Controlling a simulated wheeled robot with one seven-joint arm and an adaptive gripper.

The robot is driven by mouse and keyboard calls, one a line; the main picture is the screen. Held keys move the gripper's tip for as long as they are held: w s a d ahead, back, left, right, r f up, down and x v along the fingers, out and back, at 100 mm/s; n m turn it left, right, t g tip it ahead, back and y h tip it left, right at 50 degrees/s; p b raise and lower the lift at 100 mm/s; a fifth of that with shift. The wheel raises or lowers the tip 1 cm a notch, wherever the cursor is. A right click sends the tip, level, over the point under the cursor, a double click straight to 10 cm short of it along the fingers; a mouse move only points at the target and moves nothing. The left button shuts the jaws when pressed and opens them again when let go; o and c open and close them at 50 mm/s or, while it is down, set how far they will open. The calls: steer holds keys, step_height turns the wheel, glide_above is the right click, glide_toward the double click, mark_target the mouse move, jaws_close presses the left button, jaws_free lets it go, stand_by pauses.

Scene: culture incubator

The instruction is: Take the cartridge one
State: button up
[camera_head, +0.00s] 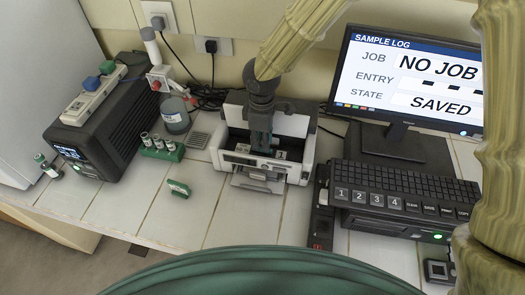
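My gripper (261,143) points down into the open top of a white and grey device (226,160). Its fingers are dark and small in the view, and I cannot tell whether they are open or hold anything. No cartridge can be made out for sure. A small green piece with a light face (179,188) stands alone on the tiled bench, left of the device. A green rack (162,151) with several small silver-topped vials stands behind it. Another small green item with a vial (47,166) lies at the far left. The inside of the device is partly hidden by my gripper.
A black box (125,125) with a power strip (92,100) on top stands at left. A grey-lidded jar (175,114) is behind the rack. A monitor (410,75) reads "NO JOB" and "SAVED". A black numbered keypad unit (400,190) stands at right. The front-left tiles are clear.

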mark_target(262, 153)
steer(key=shift+s+f, duration=0.1)
steer(key=shift+f, duration=1.2)
jaws_close()
steer(key=shift+r, duration=0.1)
